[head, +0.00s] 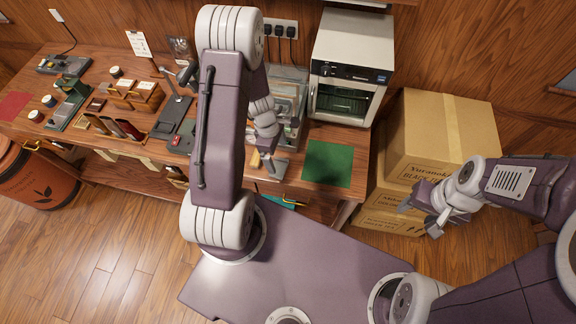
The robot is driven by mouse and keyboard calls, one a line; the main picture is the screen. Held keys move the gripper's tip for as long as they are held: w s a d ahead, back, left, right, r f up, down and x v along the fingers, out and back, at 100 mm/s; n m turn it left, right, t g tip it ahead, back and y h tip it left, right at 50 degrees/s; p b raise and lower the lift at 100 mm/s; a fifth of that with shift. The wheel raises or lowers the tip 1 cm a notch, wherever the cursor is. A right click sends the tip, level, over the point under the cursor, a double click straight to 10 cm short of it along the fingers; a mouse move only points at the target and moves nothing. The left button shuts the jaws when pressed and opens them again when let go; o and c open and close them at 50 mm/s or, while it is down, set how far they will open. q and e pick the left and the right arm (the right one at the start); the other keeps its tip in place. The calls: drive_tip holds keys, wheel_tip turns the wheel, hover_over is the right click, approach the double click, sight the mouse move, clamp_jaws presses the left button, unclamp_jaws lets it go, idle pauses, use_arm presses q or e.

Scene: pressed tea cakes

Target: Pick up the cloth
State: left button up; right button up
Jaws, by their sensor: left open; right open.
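A flat green square (328,163) lies on the right end of the wooden workbench; I cannot tell whether it is a cloth or a mat. My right gripper (421,216) is open in front of the cardboard boxes, right of the bench and away from both.
A small oven (350,68) stands behind the green square. Stacked cardboard boxes (440,135) stand right of the workbench (225,178). Tea tools, wooden holders and a red mat (13,105) fill its left side. A brown bin (38,182) stands at the far left. The left floor is clear.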

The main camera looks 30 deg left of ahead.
sight(278, 166)
use_arm(q)
drive_tip(key=shift+s+a+f+b, duration=0.3)
drive_tip(key=shift+s+a+f, duration=0.05)
drive_tip(key=shift+a+f, duration=0.35)
wheel_tip(278, 166, down, 2)
drive_tip(key=shift+w+a+f+b, duration=0.15)
drive_tip(key=shift+f+b, duration=0.1)
drive_tip(key=shift+b, duration=0.15)
drive_tip(key=shift+w+d+f, duration=0.25)
drive_tip(key=shift+w+d, duration=0.1)
drive_tip(key=shift+d, duration=0.2)
wheel_tip(278, 166, down, 4)
drive_tip(key=shift+w+d+f+b, duration=0.1)
drive_tip(key=shift+d+f+b, duration=0.05)
drive_tip(key=shift+b, duration=0.55)
drive_tip(key=shift+f, duration=0.25)
drive_tip(key=shift+w, duration=0.1)
use_arm(e)
drive_tip(key=shift+s+a+f, duration=0.2)
drive_tip(key=shift+a+f, duration=0.3)
drive_tip(key=shift+f, duration=0.05)
drive_tip(key=shift+s+a+f, duration=0.15)
drive_tip(key=shift+a+f, duration=0.3)
drive_tip(key=shift+f, duration=0.1)
